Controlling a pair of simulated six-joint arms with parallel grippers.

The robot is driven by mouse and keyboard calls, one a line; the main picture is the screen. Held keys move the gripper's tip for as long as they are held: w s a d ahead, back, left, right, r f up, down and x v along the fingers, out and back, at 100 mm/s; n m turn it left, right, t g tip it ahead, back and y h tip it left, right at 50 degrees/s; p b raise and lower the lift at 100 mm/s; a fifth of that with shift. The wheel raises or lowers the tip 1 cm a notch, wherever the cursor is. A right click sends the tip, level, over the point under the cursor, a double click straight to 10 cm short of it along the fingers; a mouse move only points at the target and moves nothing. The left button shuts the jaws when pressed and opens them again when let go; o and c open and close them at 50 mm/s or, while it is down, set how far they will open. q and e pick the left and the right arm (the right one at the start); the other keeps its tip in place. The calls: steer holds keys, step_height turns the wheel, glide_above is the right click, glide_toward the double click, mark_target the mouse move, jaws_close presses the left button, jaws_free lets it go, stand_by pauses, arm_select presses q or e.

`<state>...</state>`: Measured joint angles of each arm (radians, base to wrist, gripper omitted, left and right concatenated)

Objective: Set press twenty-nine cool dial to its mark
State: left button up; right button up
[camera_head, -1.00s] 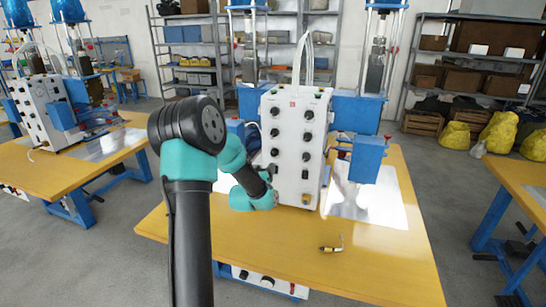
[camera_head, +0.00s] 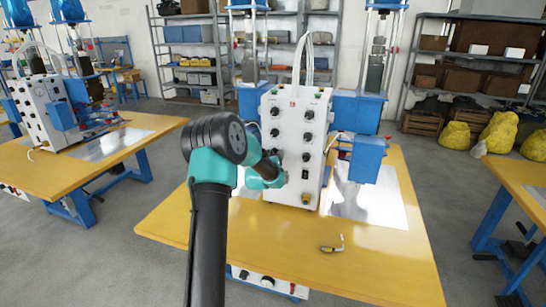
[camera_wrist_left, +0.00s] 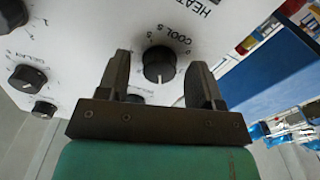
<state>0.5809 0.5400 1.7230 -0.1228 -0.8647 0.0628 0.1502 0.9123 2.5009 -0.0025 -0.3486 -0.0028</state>
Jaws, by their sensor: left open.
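The cool dial (camera_wrist_left: 159,64) is a round black knob on the white panel, with "COOL S" printed beside it in the left wrist view. A pale pointer line shows on its face, towards the gripper's palm. My left gripper (camera_wrist_left: 159,72) is open, with one finger on each side of the dial; I cannot tell whether they touch it. In the head view, my left arm reaches the lower left of the white control box (camera_head: 296,185) and hides part of it. The press number is not readable. My right gripper is not in view.
Other black knobs (camera_wrist_left: 27,77) sit close by on the panel. The box stands on a yellow table (camera_head: 270,250) between blue press parts (camera_head: 367,157). Further press tables stand left and right.

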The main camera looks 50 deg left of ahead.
arm_select(q)
steer(key=c, duration=0.9)
steer(key=shift+n, duration=0.4)
steer(key=n, duration=2)
steer(key=shift+r+n, duration=0.15)
steer(key=shift+n, duration=0.25)
